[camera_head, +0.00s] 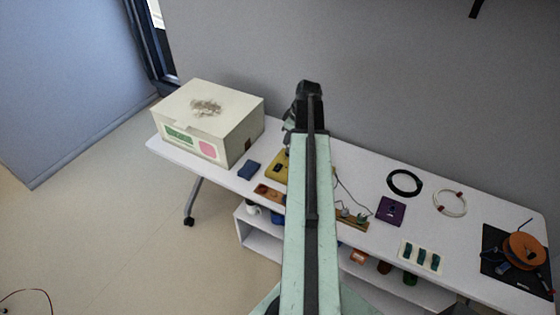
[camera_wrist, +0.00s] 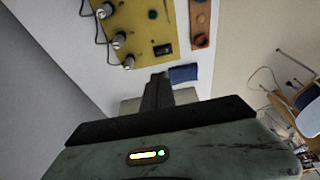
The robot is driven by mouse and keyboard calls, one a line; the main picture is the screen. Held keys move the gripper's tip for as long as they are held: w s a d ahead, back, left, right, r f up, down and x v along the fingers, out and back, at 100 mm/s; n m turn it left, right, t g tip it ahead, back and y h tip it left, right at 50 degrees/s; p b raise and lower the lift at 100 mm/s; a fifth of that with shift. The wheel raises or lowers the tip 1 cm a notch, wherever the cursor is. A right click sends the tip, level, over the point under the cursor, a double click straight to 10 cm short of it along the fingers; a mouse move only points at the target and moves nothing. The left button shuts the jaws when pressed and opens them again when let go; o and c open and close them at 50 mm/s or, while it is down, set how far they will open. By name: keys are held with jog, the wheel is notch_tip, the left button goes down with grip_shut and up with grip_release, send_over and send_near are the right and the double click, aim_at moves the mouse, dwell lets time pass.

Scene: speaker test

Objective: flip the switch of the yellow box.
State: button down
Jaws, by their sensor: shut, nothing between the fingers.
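The yellow box (camera_wrist: 138,22) lies on the white table, with several silver plugs and black cables along its left side in the wrist view. A black rocker switch (camera_wrist: 162,49) sits near its lower right corner, beside a dark green round spot. My gripper (camera_wrist: 158,78) is shut and empty. Its tips show just below the switch in the picture; I cannot tell how high they are above the table. In the head view the yellow box (camera_head: 276,168) is partly hidden behind my arm, and the fingertips cannot be made out.
A blue block (camera_wrist: 184,73) lies right of my fingertips in the wrist view, with an orange-brown piece (camera_wrist: 201,14) above it. A large cardboard box (camera_head: 226,130) stands left. A purple plate (camera_head: 391,210), black ring (camera_head: 404,174) and orange spool (camera_head: 524,250) lie right.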

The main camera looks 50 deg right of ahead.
jog(key=shift+a, duration=0.1)
jog(key=shift+s+a+r, duration=0.2)
jog(key=shift+a+r, duration=0.05)
jog(key=shift+a, duration=0.4)
jog(key=shift+p, duration=0.3)
jog(key=a+p+v, duration=0.2)
jog(key=p+v, duration=1.1)
jog(key=shift+w+r, duration=0.3)
jog(key=shift+r, duration=0.2)
